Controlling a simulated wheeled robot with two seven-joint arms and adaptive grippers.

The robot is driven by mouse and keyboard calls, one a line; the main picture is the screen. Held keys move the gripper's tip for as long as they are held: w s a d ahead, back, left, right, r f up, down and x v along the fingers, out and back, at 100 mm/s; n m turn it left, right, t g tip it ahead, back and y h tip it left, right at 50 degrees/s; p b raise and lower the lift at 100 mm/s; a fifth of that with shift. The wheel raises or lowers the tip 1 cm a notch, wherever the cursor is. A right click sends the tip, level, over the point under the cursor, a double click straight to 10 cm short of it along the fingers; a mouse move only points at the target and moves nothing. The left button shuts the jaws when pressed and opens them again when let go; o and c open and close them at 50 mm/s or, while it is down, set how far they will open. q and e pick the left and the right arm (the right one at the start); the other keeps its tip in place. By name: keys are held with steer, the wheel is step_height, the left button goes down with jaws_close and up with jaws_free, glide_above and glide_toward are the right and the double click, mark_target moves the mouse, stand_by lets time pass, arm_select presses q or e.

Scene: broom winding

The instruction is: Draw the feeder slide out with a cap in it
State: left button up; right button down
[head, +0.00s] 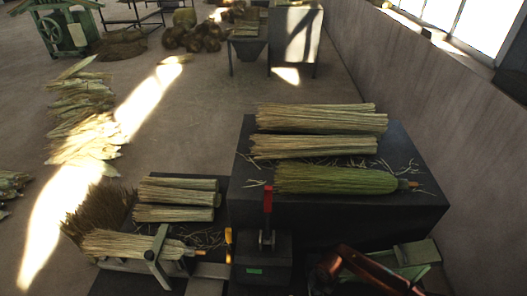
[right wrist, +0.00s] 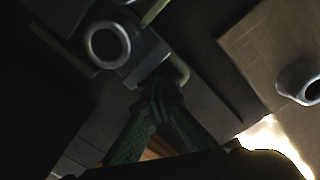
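In the right wrist view, the two green fingers of my right gripper (right wrist: 156,98) come together at the end of a dark block, which I take to be the feeder slide (right wrist: 143,68). They look closed on its end, though the contact is in shadow. A pale metal ring-shaped cap (right wrist: 107,43) sits at the block's other end, its open mouth facing the camera. In the head view, my right gripper (head: 322,275) is a dark shape at the bottom, beside my orange arm link; the slide cannot be made out there. My left gripper is not in view.
A dark bench (head: 340,225) holds several straw bundles. In front of it are a dark box (head: 263,262) with a red lever (head: 267,200) and a green-topped unit (head: 412,256). A broom (head: 135,244) lies in a clamp at left. Another metal fitting (right wrist: 300,82) shows at right.

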steer(key=s+f, duration=0.2)
steer(key=s, duration=0.1)
steer(key=shift+s+a+p, duration=0.2)
steer(key=shift+s+p, duration=1.05)
steer(key=shift+s, duration=0.55)
steer(key=shift+s+p, duration=1.2)
steer(key=shift+s, duration=1.3)
steer(key=shift+w+d+r+g+p, duration=0.1)
steer(key=shift+w+r+g+p, duration=0.25)
steer(key=shift+r+p, duration=0.4)
steer(key=shift+w+r+p, duration=0.4)
steer(key=shift+r+p, duration=0.15)
steer(key=shift+r, duration=0.3)
steer(key=shift+w+r+p, duration=0.35)
steer(key=shift+r+p, duration=0.2)
steer(key=shift+r, duration=0.3)
steer(key=shift+s+d+r, duration=0.1)
steer(key=shift+r, duration=0.25)
steer(key=shift+s+r+p, duration=0.25)
steer(key=shift+s+p, duration=0.15)
steer(key=shift+s+r, duration=0.2)
steer(key=shift+r, duration=0.05)
steer(key=shift+w+a+r+p, duration=0.1)
steer(key=shift+a+r+p, duration=0.1)
steer(key=shift+p, duration=0.1)
steer(key=shift+w, duration=0.2)
steer(key=shift+r+p, duration=0.7)
steer(key=shift+r, duration=0.05)
